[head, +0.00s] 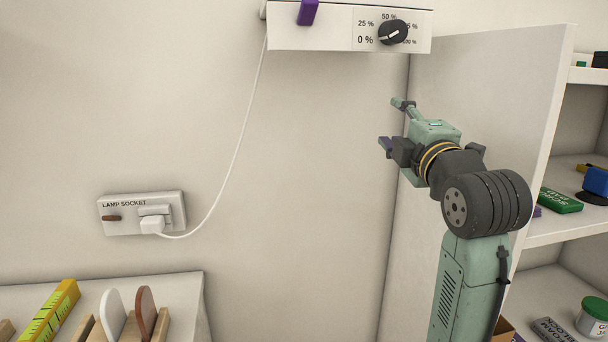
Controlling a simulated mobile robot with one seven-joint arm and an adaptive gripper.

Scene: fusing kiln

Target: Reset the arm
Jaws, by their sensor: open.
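My gripper (391,123) is raised at the right of centre in the head view. Its two fingers point left and stand apart, with nothing between them. It is below a white control box with a black dial (393,32), and apart from it. The dial sits among percent marks; its exact setting is hard to read. My arm rises from the lower right, bent at its dark joint, in front of the side panel of a white shelf unit (487,110).
A wall plate marked LAMP SOCKET (117,223) holds a white plug (152,226) with a cord running up to the box. A purple piece (307,12) is on the box. A table (180,284) with a yellow level (50,314) is lower left. Shelves at right hold a green block (560,202).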

